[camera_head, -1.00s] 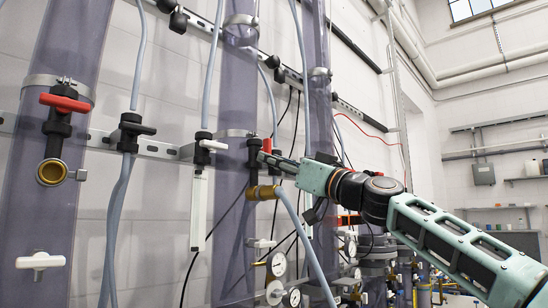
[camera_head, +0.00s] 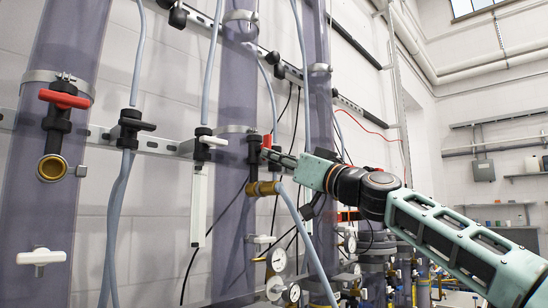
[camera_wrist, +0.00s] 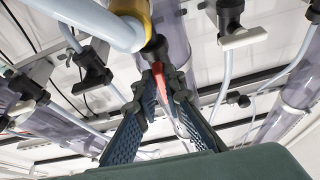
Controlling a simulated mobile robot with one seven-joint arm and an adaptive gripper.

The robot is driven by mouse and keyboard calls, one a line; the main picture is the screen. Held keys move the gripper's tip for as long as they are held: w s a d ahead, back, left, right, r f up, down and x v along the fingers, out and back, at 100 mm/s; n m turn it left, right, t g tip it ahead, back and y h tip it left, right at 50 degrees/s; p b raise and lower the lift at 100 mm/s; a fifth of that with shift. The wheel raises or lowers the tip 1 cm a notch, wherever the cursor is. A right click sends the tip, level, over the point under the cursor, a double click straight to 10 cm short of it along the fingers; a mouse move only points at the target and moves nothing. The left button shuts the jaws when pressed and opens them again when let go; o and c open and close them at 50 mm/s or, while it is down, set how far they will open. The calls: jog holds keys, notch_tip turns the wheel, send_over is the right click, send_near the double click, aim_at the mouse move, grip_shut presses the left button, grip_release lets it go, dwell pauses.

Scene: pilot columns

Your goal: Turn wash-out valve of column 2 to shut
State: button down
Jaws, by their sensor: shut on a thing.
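The wash-out valve on the middle column (camera_head: 236,90) has a black body (camera_head: 254,152) with a brass outlet (camera_head: 262,188) below it. Its red handle (camera_head: 267,141) shows only in part behind my gripper (camera_head: 266,151). In the wrist view the red handle (camera_wrist: 161,84) lies between the fingertips of my gripper (camera_wrist: 165,82), which is shut on it. The black valve body (camera_wrist: 155,47) is just beyond the tips. A pale hose runs from the brass outlet. The handle's exact angle is hard to tell.
The left column (camera_head: 68,90) has a like valve with a red handle (camera_head: 63,98) lying crosswise. Small hose valves with a black (camera_head: 137,124) and a white handle (camera_head: 213,141) sit on the rail. Pale hoses (camera_head: 308,245) and pressure gauges (camera_head: 277,260) are close below my gripper.

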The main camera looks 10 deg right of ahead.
aim_at(260, 148)
jog(key=m, duration=0.1)
jog(key=m+h, duration=0.2)
jog(key=m, duration=0.1)
jog(key=shift+s+a+t, duration=0.15)
jog(key=shift+a+t, duration=0.15)
jog(key=shift+t, duration=0.1)
jog(key=shift+s+a+r+m+g+h+p, duration=0.25)
jog(key=shift+m+h+p, duration=0.65)
jog(key=shift+m, duration=1.95)
jog(key=shift+s+a+r+m+g+h+p, duration=0.15)
jog(key=shift+r+m+g+h+p, duration=0.25)
jog(key=shift+m+h, duration=1.8)
jog(key=shift+s+a+r+m+g+h+p, duration=0.1)
jog(key=shift+a+r+m+g+h+p, duration=0.35)
jog(key=shift+m, duration=3.1)
jog(key=shift+d+y, duration=0.1)
jog(key=shift+y, duration=0.15)
jog(key=c, duration=2)
grip_release()
jog(key=shift+r, duration=0.1)
